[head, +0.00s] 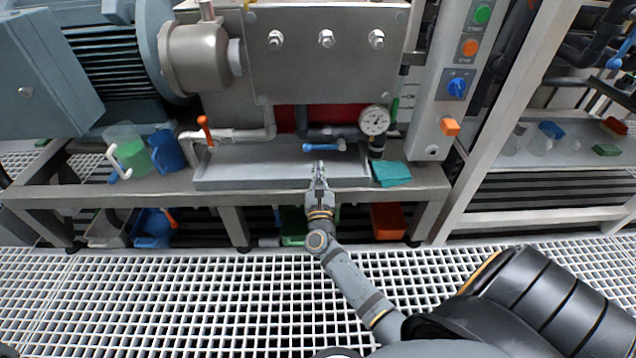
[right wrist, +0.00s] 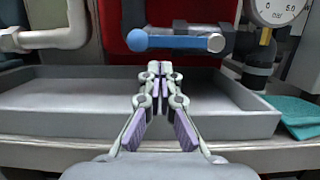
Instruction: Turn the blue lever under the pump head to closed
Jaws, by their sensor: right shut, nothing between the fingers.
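The blue lever (head: 322,147) sits on a pipe under the pump head (head: 325,55), at the back of a grey drip tray (head: 215,177). In the right wrist view the lever (right wrist: 165,42) lies level, pointing left from its metal pivot at the right. My right gripper (head: 319,168) is shut and empty, in front of and a little below the lever. Its fingertips (right wrist: 160,68) are together and apart from the lever, with a small gap in the picture. My left gripper is in neither view.
A pressure gauge (head: 374,121) stands right of the lever, above a folded teal cloth (head: 391,173). An orange-handled valve (head: 205,130) is on the left pipe. A jug with green liquid (head: 131,155) and a blue container (head: 168,150) stand on the bench's left.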

